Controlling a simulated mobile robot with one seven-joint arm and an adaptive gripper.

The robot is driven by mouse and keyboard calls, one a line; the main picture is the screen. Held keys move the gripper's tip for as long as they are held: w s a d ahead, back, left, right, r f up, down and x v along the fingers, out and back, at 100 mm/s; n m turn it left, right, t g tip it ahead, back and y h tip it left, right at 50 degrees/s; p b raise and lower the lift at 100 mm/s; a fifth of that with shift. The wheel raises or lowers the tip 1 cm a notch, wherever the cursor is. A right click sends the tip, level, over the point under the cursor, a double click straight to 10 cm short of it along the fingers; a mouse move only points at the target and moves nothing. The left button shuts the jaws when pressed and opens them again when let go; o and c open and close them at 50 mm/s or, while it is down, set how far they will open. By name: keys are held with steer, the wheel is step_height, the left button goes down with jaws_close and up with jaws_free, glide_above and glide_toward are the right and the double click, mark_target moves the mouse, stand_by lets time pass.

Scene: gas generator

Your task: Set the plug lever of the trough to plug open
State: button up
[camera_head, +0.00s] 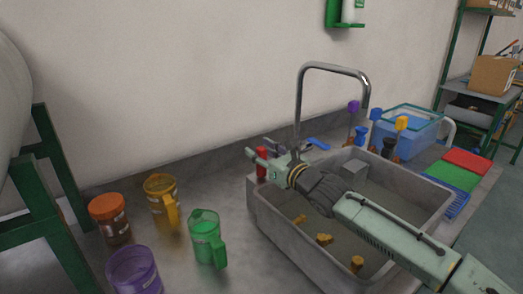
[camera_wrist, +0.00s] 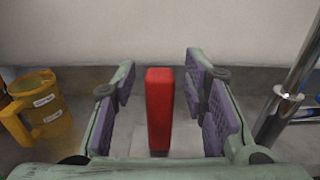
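The trough (camera_head: 283,243) is a grey basin set in the counter, under a chrome faucet (camera_head: 300,100). A red lever (camera_head: 261,163) stands upright at its back left corner. In the wrist view the red lever (camera_wrist: 159,110) stands between the two finger pads of my gripper (camera_wrist: 163,105). My gripper is open, with a gap on each side of the lever. In the head view my gripper (camera_head: 262,155) reaches across the trough to the lever. Whether this lever is the plug lever cannot be read from any label. The plug itself cannot be made out.
An orange jar (camera_head: 110,217), a yellow jug (camera_head: 161,200), a green jug (camera_head: 207,238) and a purple jug (camera_head: 133,272) stand left of the trough. Several small yellow pieces lie in the basin. A blue tub (camera_head: 405,132) and colored mats (camera_head: 455,178) are at right. A wall rises behind.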

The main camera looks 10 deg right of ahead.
steer(key=shift+c, duration=0.2)
jaws_close()
stand_by(0.6)
